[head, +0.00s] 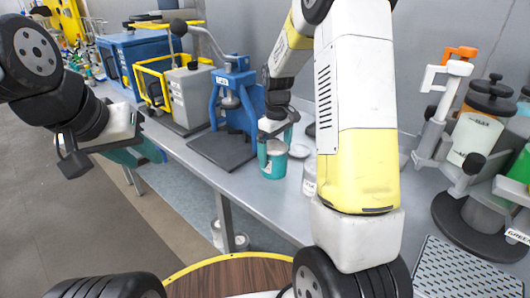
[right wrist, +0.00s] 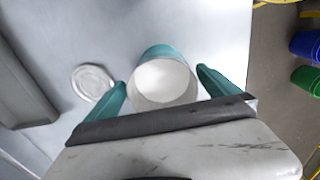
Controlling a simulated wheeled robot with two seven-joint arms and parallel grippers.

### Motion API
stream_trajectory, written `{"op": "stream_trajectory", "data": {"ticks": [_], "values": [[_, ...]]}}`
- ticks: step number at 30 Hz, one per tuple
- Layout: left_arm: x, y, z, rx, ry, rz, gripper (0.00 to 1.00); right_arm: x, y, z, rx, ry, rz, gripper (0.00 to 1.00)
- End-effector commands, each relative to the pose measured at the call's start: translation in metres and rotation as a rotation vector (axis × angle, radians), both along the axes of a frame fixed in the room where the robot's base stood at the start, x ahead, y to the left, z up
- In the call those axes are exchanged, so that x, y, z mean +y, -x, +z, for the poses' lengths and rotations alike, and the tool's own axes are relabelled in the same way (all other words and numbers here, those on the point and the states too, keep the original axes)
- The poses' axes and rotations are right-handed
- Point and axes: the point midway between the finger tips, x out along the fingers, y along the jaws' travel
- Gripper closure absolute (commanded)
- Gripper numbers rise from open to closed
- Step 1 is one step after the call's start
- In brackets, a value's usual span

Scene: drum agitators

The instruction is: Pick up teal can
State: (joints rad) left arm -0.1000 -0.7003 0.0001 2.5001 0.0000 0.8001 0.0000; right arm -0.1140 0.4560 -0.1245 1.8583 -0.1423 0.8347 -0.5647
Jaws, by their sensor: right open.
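The teal can (head: 272,167) stands upright on the grey bench. Its pale round top shows in the right wrist view (right wrist: 163,82), with the teal side (right wrist: 157,51) behind it. My right gripper (head: 275,148) is over the can, pointing down. In the right wrist view its teal fingers (right wrist: 162,86) are open, one on each side of the can, with a visible gap at the right finger. My left gripper (head: 140,153) hangs at the left, away from the can, over the floor side of the bench. Its finger opening is not clear.
A pale round lid (head: 299,151) lies beside the can, and a whitish can (head: 309,179) stands to its right, partly behind my arm. A blue press (head: 232,105) on a dark base is to the left. Drum agitators (head: 477,140) stand at the right.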

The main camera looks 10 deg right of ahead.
Motion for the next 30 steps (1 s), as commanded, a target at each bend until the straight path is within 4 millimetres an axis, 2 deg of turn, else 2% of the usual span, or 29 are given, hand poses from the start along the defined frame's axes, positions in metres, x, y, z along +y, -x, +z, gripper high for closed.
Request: {"op": "stream_trajectory", "data": {"ticks": [6,10,16,17,27,30], "values": [[0.0,0.0,0.0,0.0,0.0,0.0,0.64,0.003,0.001,-0.033,0.004,0.001,0.0,0.0],[0.0,0.0,0.0,0.0,0.0,0.0,0.64,0.003,0.001,-0.041,0.002,0.0,0.0,0.0],[0.0,0.0,0.0,0.0,0.0,0.0,0.64,0.003,0.001,-0.041,0.001,0.001,0.0,0.0],[0.0,0.0,0.0,0.0,0.0,0.0,0.64,0.003,0.0,-0.041,0.001,0.001,0.0,0.04],[0.0,0.0,0.0,0.0,0.0,0.0,0.64,0.003,0.0,-0.041,0.001,0.001,0.0,0.71],[0.0,0.0,0.0,0.0,0.0,0.0,0.64,0.003,0.0,-0.04,0.0,0.0,0.0,0.86]]}}
